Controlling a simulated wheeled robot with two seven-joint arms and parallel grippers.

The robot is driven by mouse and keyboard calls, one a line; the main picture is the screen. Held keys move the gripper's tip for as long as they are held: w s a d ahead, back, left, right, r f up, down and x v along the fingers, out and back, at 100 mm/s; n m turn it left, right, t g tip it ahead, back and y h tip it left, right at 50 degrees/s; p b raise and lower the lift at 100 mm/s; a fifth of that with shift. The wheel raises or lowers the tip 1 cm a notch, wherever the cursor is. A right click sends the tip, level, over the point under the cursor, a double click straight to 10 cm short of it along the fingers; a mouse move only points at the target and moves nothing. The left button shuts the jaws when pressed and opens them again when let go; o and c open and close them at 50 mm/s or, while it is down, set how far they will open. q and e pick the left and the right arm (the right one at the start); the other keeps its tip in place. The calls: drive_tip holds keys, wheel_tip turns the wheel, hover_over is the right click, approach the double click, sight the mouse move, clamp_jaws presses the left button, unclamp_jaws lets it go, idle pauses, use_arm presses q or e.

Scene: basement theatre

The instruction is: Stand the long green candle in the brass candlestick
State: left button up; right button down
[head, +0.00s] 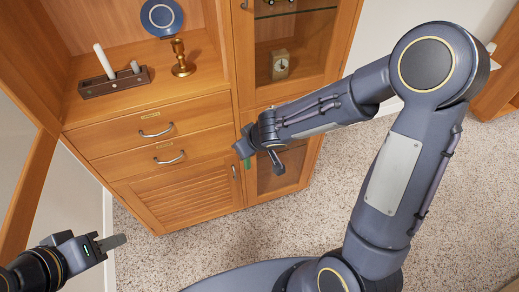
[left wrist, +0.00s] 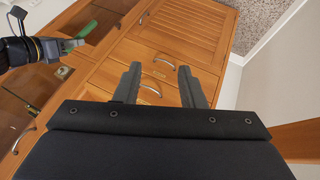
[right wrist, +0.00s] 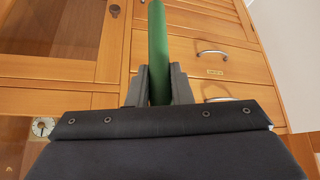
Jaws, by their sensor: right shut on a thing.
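The brass candlestick (head: 180,60) stands upright on the cabinet shelf, right of a dark wooden box. Its top looks empty. My right gripper (head: 246,143) is shut on the long green candle (right wrist: 158,50), in front of the cabinet and below and right of the candlestick. In the head view the candle is mostly hidden by the gripper. It also shows in the left wrist view (left wrist: 88,28). My left gripper (head: 112,243) is open and empty at the lower left, away from the cabinet. Its two fingers stand apart in the left wrist view (left wrist: 161,88).
The dark wooden box (head: 115,82) holds a white candle (head: 104,62) and a shorter grey one. A blue plate (head: 161,17) stands behind the candlestick. A glass-doored section with a small clock (head: 280,64) is on the right. An open door panel (head: 28,195) edges the left. Drawers lie below the shelf.

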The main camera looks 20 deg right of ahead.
use_arm(q)
drive_tip(key=shift+o, duration=1)
drive_tip(key=w+d+f+n+t+h, duration=0.15)
drive_tip(key=w+d+f+n, duration=0.25)
drive_tip(key=w+d+n, duration=0.7)
drive_tip(key=w+d+f+n+t, duration=0.3)
drive_tip(key=d+f+n+t, duration=0.25)
drive_tip(key=d+n, duration=0.85)
drive_tip(key=w+f+n, duration=0.4)
drive_tip(key=w, duration=0.6)
drive_tip(key=shift+d+f+n, duration=0.3)
drive_tip(key=shift+d+f, duration=0.05)
drive_tip(key=shift+d, duration=0.1)
use_arm(e)
drive_tip(key=w+a+r+n+g+y, duration=0.1)
drive_tip(key=w+a+r+n, duration=0.1)
drive_tip(key=a, duration=0.4)
wheel_tip(320, 180, up, 3)
drive_tip(key=shift+a+f+n+y, duration=0.2)
drive_tip(key=shift+a+n+y, duration=0.2)
drive_tip(key=shift+n, duration=0.4)
use_arm(q)
drive_tip(key=shift+w+h, duration=0.1)
drive_tip(key=shift+h, duration=0.15)
